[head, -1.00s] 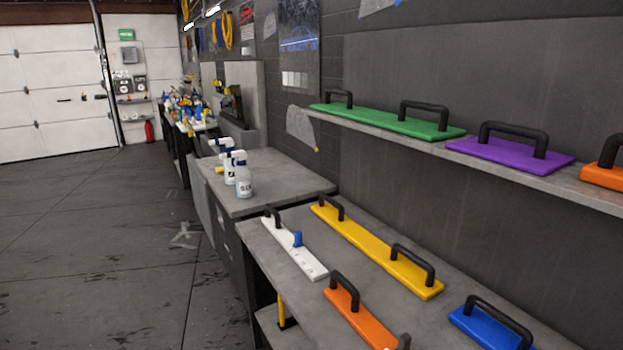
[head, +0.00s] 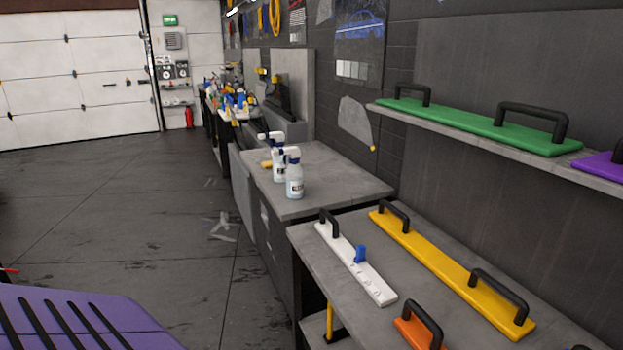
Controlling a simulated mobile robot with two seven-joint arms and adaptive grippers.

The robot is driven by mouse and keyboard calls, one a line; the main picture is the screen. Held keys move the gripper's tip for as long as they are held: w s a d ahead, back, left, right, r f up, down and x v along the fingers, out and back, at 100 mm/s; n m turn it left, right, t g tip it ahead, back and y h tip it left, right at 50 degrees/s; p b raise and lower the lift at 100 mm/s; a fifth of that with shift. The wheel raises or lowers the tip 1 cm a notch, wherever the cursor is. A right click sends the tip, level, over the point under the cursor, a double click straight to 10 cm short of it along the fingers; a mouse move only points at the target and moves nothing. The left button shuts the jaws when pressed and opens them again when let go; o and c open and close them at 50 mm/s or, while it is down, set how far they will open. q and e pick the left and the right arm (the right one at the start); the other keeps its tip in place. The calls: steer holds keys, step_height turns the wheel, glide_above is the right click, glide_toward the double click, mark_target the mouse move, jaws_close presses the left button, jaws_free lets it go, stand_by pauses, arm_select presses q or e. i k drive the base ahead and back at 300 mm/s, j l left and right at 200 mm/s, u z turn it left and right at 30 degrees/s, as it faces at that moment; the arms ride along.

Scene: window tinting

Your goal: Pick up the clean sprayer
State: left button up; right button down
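Two spray bottles with white and blue heads stand upright on the grey counter (head: 340,172) in the middle of the head view. The nearer sprayer (head: 294,178) shows a dark label, too small to read with certainty. The farther sprayer (head: 278,165) stands just behind it and is partly hidden. I cannot tell from the labels which one is the clean sprayer. Neither of my grippers shows in the view.
A nearer bench (head: 340,250) holds a white tool (head: 350,262), a yellow handled board (head: 450,270) and an orange one (head: 418,332). A shelf (head: 440,136) carries a green board (head: 475,125). A purple slotted surface (head: 80,320) fills the lower left. The floor left of the counters is open.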

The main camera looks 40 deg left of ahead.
mark_target(295, 188)
steer(key=i+j+z, duration=0.1)
steer(key=j+z, duration=0.2)
steer(key=j, duration=0.5)
steer(key=j+z, duration=0.25)
steer(key=j, duration=1.55)
steer(key=k+j+z, duration=0.1)
steer(key=j, duration=0.95)
